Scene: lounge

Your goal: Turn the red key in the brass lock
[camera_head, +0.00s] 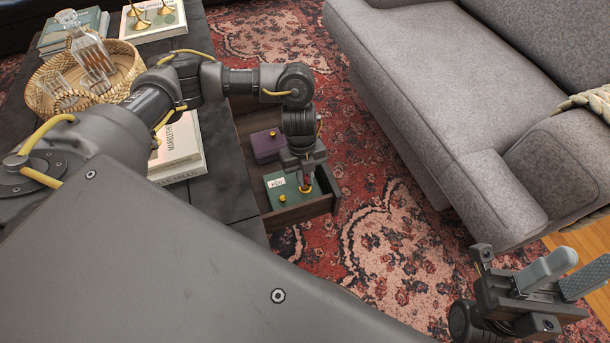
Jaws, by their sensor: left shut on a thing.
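The left gripper (306,178) reaches down over an open drawer and is shut on the small red key (307,181), mostly hidden between its fingers. Just below the fingers is a small brass lock (305,189), on or beside the green box (291,196). The key appears to be at the lock, but how deep it sits and how far it is turned cannot be told. The right gripper (566,276) is at the lower right, empty, with its two grey fingers apart, far from the box.
The drawer (303,213) stands out from the dark table (225,189) and also holds a purple box (266,146). Books (180,150) and a woven tray (42,98) with a decanter and glasses are on the table. A grey sofa (440,90) stands right; rug lies between.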

